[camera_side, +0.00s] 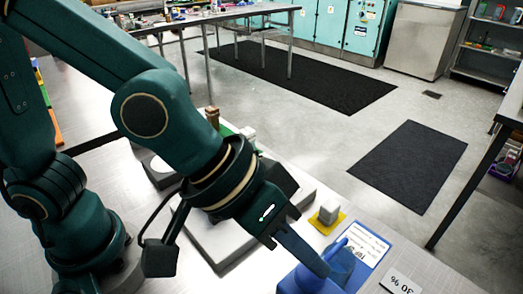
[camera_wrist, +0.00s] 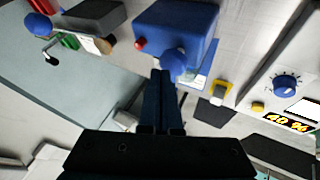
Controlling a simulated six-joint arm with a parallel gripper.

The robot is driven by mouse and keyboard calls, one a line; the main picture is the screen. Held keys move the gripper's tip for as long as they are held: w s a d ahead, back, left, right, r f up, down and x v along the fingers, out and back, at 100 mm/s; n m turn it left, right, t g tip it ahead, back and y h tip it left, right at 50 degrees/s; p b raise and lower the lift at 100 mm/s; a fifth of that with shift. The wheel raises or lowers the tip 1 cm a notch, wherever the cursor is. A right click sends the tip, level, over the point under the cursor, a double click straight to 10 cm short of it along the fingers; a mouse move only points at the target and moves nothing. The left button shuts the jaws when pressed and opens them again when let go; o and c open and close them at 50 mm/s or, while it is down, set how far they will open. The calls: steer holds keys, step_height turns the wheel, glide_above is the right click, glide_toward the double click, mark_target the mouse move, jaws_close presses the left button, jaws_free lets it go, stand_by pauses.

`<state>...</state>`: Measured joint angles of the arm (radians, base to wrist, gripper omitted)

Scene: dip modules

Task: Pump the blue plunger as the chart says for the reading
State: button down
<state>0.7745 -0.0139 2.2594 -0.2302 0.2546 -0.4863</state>
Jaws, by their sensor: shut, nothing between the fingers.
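A blue box (camera_wrist: 178,22) with a rounded blue plunger top (camera_wrist: 173,61) is at the top middle of the wrist view. In the side view the blue box (camera_side: 296,283) is at the lower edge, partly hidden by my gripper. My gripper (camera_wrist: 163,73) is shut and empty, its fingertips at the plunger top; I cannot tell whether they touch. In the side view my gripper (camera_side: 324,272) reaches down to the box. A chart (camera_side: 368,244), white print on a blue board, lies behind the box; its print is too small to read. A display (camera_wrist: 288,122) shows yellow digits, perhaps 40 %.
A blue dial (camera_wrist: 287,85) sits near the display. A grey block on a yellow base (camera_side: 327,217) stands beside the chart. A white card (camera_side: 400,283), seemingly marked 30 %, lies at the lower right. A red button (camera_wrist: 141,43) is on the blue box's side.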

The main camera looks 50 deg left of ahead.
mark_target(305, 274)
steer(key=shift+s+d+f, duration=0.1)
steer(key=shift+d+f, duration=0.05)
steer(key=shift+f, duration=0.4)
stand_by(0.4)
steer(key=shift+f, duration=0.4)
stand_by(0.3)
steer(key=shift+r, duration=1.35)
steer(key=shift+r, duration=2.55)
